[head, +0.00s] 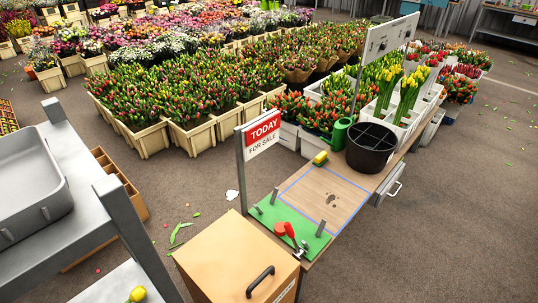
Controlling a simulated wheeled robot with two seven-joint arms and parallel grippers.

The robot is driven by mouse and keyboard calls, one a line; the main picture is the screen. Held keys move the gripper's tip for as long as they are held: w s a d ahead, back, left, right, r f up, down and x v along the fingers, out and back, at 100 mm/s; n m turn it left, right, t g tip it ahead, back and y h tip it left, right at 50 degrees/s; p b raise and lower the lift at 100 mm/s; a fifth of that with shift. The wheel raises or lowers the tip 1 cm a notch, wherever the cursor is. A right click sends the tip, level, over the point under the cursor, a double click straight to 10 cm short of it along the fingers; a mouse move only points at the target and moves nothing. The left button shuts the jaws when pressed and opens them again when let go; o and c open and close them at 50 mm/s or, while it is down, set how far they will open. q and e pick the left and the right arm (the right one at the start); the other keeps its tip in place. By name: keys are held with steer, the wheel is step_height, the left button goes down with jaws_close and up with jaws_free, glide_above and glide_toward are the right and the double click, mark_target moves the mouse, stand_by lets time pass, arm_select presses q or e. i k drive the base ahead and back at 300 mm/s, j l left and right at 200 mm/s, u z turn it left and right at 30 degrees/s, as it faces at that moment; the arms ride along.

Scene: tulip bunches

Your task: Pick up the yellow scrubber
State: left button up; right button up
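A small yellow block with a green part, apparently the yellow scrubber (320,158), lies on the wooden table (333,193) near its back left edge. It sits just outside the blue outlined area, left of the green watering can (341,132) and the black bucket (371,147). It is small in the head view, so its details are unclear. Neither of my grippers is in view.
A green mat (288,222) with grey posts and a red-handled tool (286,231) covers the table's near end. A sale sign (262,132) stands at its left edge. A wooden box (238,262) is in front. A metal rack (85,180) stands left.

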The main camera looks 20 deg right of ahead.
mark_target(322, 158)
steer(key=l+u, duration=0.45)
steer(key=l, duration=0.25)
steer(key=l+u, duration=0.45)
steer(key=l, duration=0.3)
steer(key=k+l+u, duration=0.15)
steer(key=l+u, duration=0.3)
steer(key=l, duration=0.25)
